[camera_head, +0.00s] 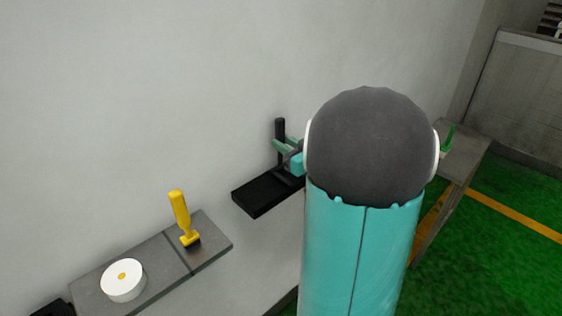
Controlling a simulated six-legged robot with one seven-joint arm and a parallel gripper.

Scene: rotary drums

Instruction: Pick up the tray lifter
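A black upright handle (280,128), which may be the tray lifter, stands at the back of a small black shelf (262,194) by the wall. My gripper (284,146), with pale green fingers, is at this handle, and its fingers appear to lie on either side of it. I cannot tell whether they are closed on it or touch it. The large teal and grey links of my arm fill the middle right and hide the right part of the shelf and most of my wrist.
A grey shelf (217,252) at lower left holds a yellow handled tool (182,215) and a white round disc (123,280) with a yellow centre. A grey table (466,152) with a green object (449,138) stands at right. Green floor lies beyond my arm.

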